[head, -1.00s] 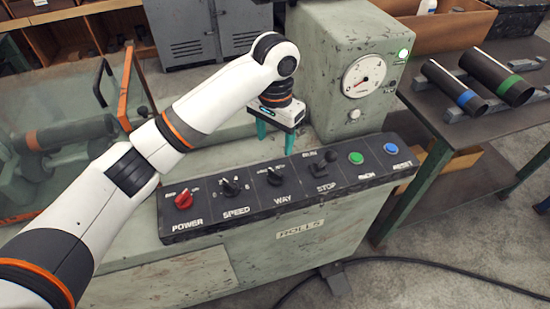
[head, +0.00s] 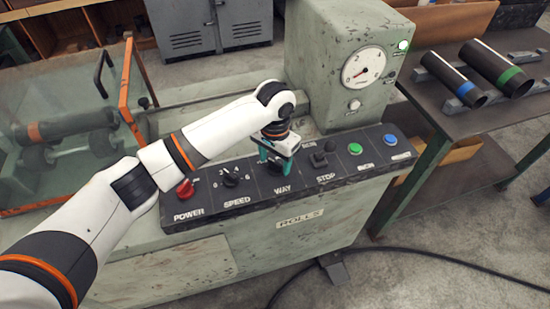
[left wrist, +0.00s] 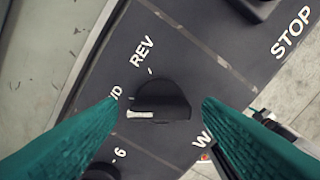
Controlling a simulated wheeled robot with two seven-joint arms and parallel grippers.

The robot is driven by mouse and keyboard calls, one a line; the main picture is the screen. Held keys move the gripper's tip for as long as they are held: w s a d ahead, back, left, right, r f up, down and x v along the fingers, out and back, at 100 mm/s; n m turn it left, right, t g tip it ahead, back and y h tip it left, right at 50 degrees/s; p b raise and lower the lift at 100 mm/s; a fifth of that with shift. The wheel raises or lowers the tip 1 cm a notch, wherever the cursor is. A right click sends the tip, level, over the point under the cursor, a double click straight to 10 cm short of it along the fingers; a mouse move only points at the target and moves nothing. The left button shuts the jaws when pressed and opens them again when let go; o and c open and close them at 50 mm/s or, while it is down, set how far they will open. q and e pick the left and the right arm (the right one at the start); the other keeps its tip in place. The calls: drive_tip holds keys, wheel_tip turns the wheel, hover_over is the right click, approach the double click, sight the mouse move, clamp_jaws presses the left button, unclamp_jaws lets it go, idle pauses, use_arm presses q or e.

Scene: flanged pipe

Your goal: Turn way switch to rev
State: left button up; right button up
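The black way switch (left wrist: 168,96) shows in the left wrist view, its white pointer line aimed left toward a partly hidden label ending in D. The REV mark (left wrist: 142,50) is printed above the knob in that view. My left gripper (head: 277,160) is over the WAY place on the control panel (head: 330,178), pointing down. In the left wrist view its two teal fingers stand open on either side of the knob, with visible gaps. In the head view the gripper hides most of the switch. My right gripper is not in view.
The red power knob (head: 186,188) and black speed knob (head: 231,176) are left of the gripper. The run/stop control (head: 319,159), green button (head: 355,149) and blue button (head: 390,140) are to the right. The gauge housing (head: 340,60) rises behind the panel.

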use_arm(q)
drive_tip(key=c, duration=1)
drive_tip(key=shift+o, duration=0.2)
drive_tip(key=shift+r+m+p, duration=0.25)
drive_tip(key=shift+m+p, duration=0.45)
drive_tip(key=shift+p, duration=0.25)
drive_tip(key=m+p, duration=0.2)
drive_tip(key=shift+m, duration=0.3)
drive_tip(key=m+p, duration=0.2)
drive_tip(key=m, duration=0.2)
drive_tip(key=shift+p, duration=0.35)
drive_tip(key=m, duration=0.3)
drive_tip(key=shift+w+f+p, duration=0.1)
drive_tip(key=shift+f+p, duration=0.05)
drive_tip(key=shift+p, duration=0.25)
drive_tip(key=shift+m, duration=1.4)
drive_tip(key=shift+p, duration=0.3)
drive_tip(key=o, duration=1)
